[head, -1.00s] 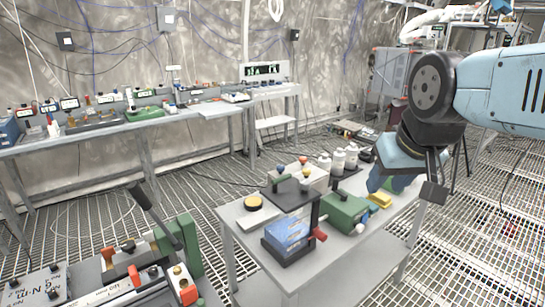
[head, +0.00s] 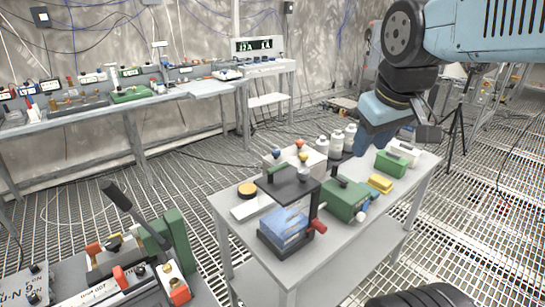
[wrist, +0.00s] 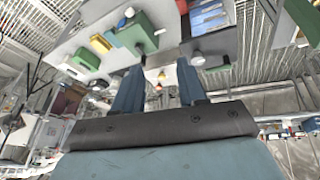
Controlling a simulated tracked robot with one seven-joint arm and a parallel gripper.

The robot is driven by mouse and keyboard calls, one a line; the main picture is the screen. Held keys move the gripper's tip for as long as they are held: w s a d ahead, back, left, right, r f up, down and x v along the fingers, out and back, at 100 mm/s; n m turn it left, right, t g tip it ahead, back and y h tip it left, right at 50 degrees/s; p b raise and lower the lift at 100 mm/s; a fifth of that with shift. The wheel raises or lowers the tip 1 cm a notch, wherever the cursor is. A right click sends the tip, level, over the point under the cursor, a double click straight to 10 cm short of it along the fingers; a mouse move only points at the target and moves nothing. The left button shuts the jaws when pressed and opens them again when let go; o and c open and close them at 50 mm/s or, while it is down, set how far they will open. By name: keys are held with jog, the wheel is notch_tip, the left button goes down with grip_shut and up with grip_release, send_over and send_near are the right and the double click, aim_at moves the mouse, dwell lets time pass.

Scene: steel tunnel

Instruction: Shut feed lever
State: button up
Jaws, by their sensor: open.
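A black lever (head: 122,200) slants up and left from a green-sided fixture (head: 175,245) on the near bench at lower left. A red-knobbed handle (head: 317,226) sticks out from the black press-like stand (head: 292,190) holding a blue box on the middle table. No readable label tells me which one is the feed lever. My gripper (head: 368,148) hangs over the far right part of the middle table, apart from both levers. In the wrist view my gripper (wrist: 158,82) has two blue fingers spread apart with nothing between them.
The middle table (head: 325,245) also holds a green machine (head: 345,198), a yellow block (head: 380,184), a green box (head: 390,164) and white bottles (head: 337,142). A long bench (head: 80,122) with instruments runs along the wall. Grated floor separates the benches.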

jog(key=w+a+r+n+g+h, duration=0.2)
jog(key=w+a+n+g, duration=0.1)
jog(key=w+a+n, duration=0.7)
jog(key=n+h, duration=0.3)
jog(key=n, duration=0.9)
send_near(279, 165)
jog(key=shift+g, duration=0.4)
jog(key=x, duration=0.5)
jog(key=w+x, duration=0.1)
jog(key=x, duration=0.2)
grip_shut()
jog(key=shift+a, duration=0.2)
jog(key=shift+d, duration=0.15)
